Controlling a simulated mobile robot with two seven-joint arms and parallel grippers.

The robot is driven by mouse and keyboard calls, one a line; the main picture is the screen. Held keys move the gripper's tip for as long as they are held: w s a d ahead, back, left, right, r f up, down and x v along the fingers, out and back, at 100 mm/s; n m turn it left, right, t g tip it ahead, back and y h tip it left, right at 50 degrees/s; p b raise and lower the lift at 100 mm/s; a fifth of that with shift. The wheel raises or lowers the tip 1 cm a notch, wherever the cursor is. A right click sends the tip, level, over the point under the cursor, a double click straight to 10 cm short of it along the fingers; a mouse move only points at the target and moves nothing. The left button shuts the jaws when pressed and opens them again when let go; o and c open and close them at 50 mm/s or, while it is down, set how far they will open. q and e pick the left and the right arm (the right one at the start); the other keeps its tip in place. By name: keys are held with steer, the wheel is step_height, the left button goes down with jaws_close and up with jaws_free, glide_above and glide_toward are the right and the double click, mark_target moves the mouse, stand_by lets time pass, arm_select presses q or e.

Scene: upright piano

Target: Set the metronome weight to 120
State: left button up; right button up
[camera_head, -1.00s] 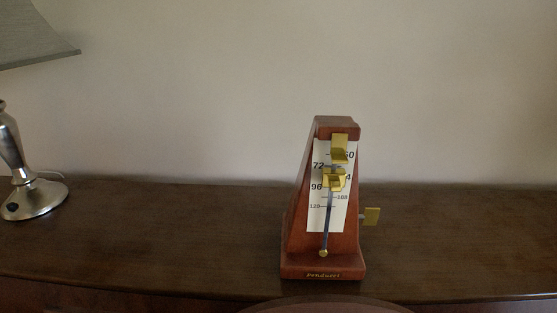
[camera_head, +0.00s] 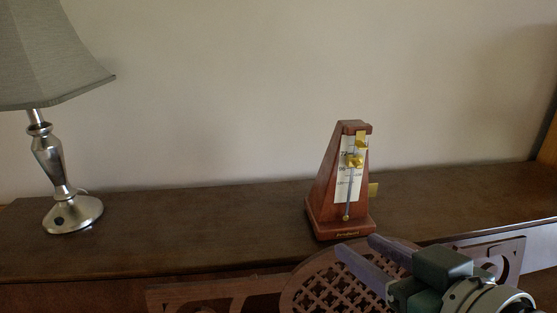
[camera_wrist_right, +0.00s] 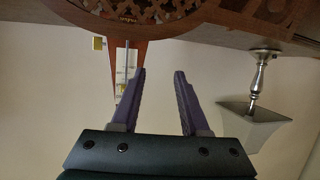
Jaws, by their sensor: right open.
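The metronome (camera_head: 325,193) is a reddish-brown wooden pyramid standing upright on the piano top. Its white scale faces me, with a thin pendulum rod and a brass weight (camera_head: 354,161) on the upper part of the rod. A brass catch (camera_head: 361,139) sits at the top and a brass key (camera_head: 373,189) sticks out at the right side. My right gripper (camera_head: 355,247) is open and empty, in front of and below the metronome. In the right wrist view the metronome (camera_wrist_right: 138,56) appears upside down, partly hidden behind the left finger of the gripper (camera_wrist_right: 160,72). My left gripper is not in view.
A lamp (camera_head: 52,165) with a grey shade stands at the left of the piano top (camera_head: 200,215). The piano top between lamp and metronome is clear.

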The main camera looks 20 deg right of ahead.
mark_target(361, 165)
steer(key=d+r+m+t+h, duration=0.2)
steer(key=d+r+t+h, duration=0.1)
steer(key=d+r+h, duration=0.1)
steer(key=shift+t, duration=0.3)
steer(key=x, duration=1)
steer(key=shift+w+d+r+p, duration=0.1)
steer(key=shift+w+p, duration=0.2)
steer(key=shift+p, duration=0.1)
jaws_close()
stand_by(0.5)
